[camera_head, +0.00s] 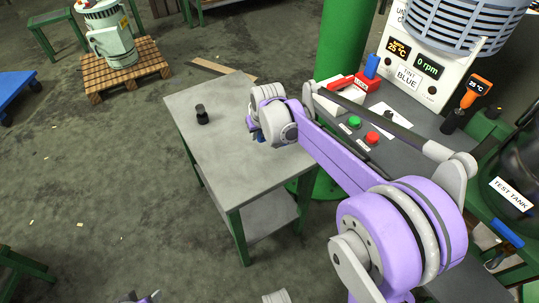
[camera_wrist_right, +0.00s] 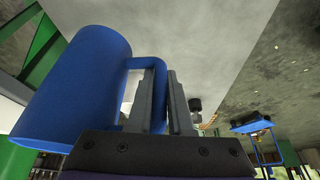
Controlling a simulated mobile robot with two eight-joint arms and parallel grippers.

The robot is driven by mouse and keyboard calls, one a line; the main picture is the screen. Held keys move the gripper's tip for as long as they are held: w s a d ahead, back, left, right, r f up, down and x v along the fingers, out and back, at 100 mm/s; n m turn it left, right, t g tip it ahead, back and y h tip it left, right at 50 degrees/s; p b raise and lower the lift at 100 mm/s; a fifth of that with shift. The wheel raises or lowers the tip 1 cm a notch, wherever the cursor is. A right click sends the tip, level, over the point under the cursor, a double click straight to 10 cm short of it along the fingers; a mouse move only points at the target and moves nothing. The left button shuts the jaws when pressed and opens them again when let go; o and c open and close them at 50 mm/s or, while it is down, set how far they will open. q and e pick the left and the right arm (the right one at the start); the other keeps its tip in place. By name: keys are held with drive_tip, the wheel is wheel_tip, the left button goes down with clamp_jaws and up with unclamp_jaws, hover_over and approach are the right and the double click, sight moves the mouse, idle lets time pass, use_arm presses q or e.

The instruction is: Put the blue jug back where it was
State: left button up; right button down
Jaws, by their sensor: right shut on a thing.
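The blue jug (camera_wrist_right: 75,85) fills the left of the right wrist view, with its handle (camera_wrist_right: 133,63) at the fingers. My right gripper (camera_wrist_right: 163,80) is shut on the jug's handle. In the head view the right wrist is over the grey side table (camera_head: 185,97), and only a small blue patch of the jug (camera_head: 260,137) shows beside it; the rest is hidden behind my arm. I cannot tell whether the jug touches the table top. My left gripper does not show clearly; only a small purple piece of my arm appears at the bottom edge.
A small black object (camera_head: 202,114) stands on the table's left part. A green column (camera_head: 343,38) rises behind the table's right side. On the right is a console with green and red buttons (camera_head: 372,138), a red-and-blue item (camera_head: 369,80) and an orange thermometer (camera_head: 479,88).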

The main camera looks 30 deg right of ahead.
wheel_tip(320, 180, down, 8)
drive_tip(key=shift+b, duration=0.55)
drive_tip(key=c, duration=0.8)
unclamp_jaws()
drive_tip(key=shift+f, duration=0.1)
drive_tip(key=shift+c, duration=0.2)
drive_tip(key=shift+r, duration=0.45)
drive_tip(key=p+v, duration=0.2)
drive_tip(key=v, duration=0.9)
drive_tip(key=s+a+f, duration=0.2)
drive_tip(key=s, duration=0.6)
drive_tip(key=s+a+f, duration=0.2)
drive_tip(key=s, duration=0.7)
drive_tip(key=s+a+f+n, duration=0.1)
drive_tip(key=s+a+f, duration=0.1)
drive_tip(key=s, duration=0.6)
drive_tip(key=shift+s+a+f, duration=0.15)
drive_tip(key=shift+s+a, duration=0.2)
drive_tip(key=shift+a, duration=0.25)
